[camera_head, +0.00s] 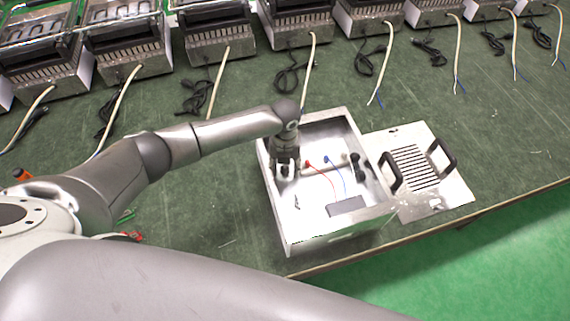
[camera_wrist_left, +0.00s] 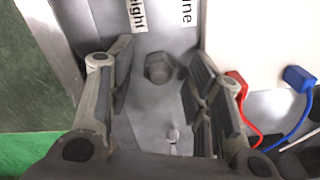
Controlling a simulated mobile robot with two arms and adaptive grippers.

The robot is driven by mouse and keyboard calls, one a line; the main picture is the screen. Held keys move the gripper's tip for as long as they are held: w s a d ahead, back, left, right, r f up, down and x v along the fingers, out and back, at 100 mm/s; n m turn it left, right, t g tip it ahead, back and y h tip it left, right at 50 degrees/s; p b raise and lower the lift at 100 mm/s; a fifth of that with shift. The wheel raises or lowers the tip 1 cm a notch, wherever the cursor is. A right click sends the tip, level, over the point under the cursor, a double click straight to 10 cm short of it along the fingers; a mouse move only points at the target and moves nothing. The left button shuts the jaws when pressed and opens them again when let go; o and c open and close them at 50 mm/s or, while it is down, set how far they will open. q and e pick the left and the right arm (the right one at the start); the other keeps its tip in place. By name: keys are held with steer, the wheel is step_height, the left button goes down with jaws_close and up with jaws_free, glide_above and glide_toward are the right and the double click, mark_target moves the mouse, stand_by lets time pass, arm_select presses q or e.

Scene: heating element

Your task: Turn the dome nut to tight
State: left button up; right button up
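The dome nut (camera_wrist_left: 160,68) is a grey hexagonal nut on the grey metal floor of the open box (camera_head: 319,236), seen in the left wrist view. My left gripper (camera_head: 285,172) reaches down into the box at its left side in the head view. In the wrist view the left gripper (camera_wrist_left: 157,88) is open, with one finger on each side of the nut and gaps between. In the head view the nut cannot be made out beneath the gripper. My right gripper is not in view.
A red connector (camera_head: 308,163) and a blue connector (camera_head: 327,160) with wires lie to the right of the gripper. A panel with black handles (camera_head: 442,188) lies right of the box. Heater units (camera_head: 219,40) and cables line the back of the green table (camera_head: 226,224).

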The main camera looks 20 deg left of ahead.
mark_target(285, 168)
arm_select(q)
steer(key=shift+r, duration=0.1)
step_height(285, 168, up, 12)
stand_by(0.5)
stand_by(0.5)
